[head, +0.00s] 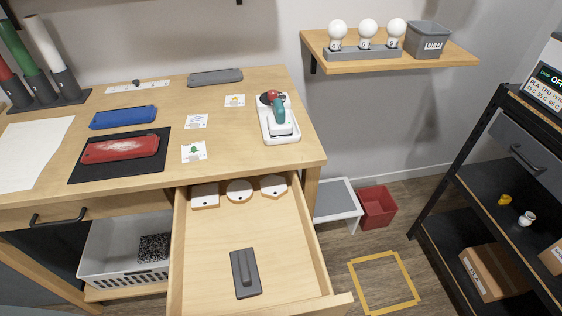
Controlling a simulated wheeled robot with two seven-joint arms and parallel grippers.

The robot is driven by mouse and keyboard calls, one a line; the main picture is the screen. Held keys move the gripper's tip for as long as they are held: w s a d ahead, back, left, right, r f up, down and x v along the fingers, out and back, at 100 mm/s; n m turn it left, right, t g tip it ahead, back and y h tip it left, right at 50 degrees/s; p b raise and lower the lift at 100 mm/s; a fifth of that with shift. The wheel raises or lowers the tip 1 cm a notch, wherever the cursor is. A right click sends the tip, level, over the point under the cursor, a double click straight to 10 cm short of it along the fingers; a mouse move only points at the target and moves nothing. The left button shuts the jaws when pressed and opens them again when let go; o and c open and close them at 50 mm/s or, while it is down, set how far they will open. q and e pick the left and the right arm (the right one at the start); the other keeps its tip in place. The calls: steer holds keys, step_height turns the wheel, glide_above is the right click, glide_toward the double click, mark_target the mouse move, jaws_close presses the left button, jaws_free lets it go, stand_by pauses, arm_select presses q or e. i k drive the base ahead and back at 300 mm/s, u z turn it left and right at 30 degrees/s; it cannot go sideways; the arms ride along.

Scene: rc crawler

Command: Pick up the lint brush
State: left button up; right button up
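A dark grey rectangular block with a raised ridge along its middle, which looks like the lint brush (245,273), lies flat in the open drawer (205,245) of the desk, towards the drawer's front. Nothing touches it from above. Neither of my grippers shows in the head view.
White tags (239,190) lie at the drawer's back. On the desk (225,155) are a red panel (121,148) with whitish dust on a black mat (83,173), a blue panel (123,117) and a white tray (279,133) holding a green and red item. A black shelf (442,162) stands right.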

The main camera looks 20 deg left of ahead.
mark_target(247, 281)
steer(key=z, duration=0.6)
steer(key=k, duration=1.25)
steer(key=u, duration=0.45)
steer(key=i, duration=0.5)
steer(key=u, duration=0.05)
